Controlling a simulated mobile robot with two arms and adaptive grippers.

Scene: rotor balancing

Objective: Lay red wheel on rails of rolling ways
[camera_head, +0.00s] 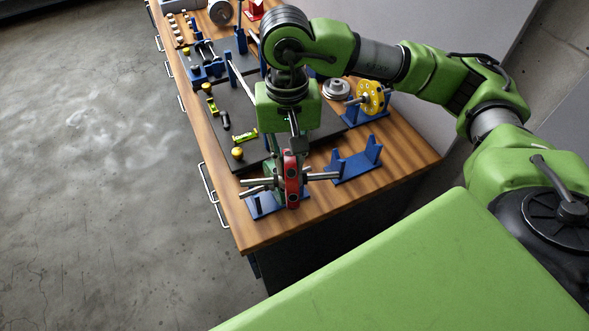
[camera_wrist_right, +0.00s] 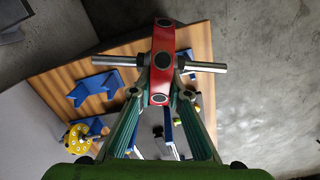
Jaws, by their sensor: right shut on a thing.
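The red wheel (camera_head: 291,182) hangs upright over the near end of the bench, with its steel shaft sticking out on both sides. My right gripper (camera_head: 292,158) reaches down from above and is shut on it. In the right wrist view the wheel (camera_wrist_right: 162,50) stands between the fingertips (camera_wrist_right: 162,88), its shaft crosswise. The rolling ways stand on the dark mat; one pale rail (camera_head: 240,74) with blue end posts shows left of my arm. My right arm hides much of the rest. My left gripper is not in view.
An empty blue stand (camera_head: 356,163) is right of the red wheel; another blue base (camera_head: 264,206) lies below it, partly hidden. A yellow wheel (camera_head: 370,97) sits in a stand farther right. A green level (camera_head: 244,136) and a yellow-topped item (camera_head: 237,153) lie at left.

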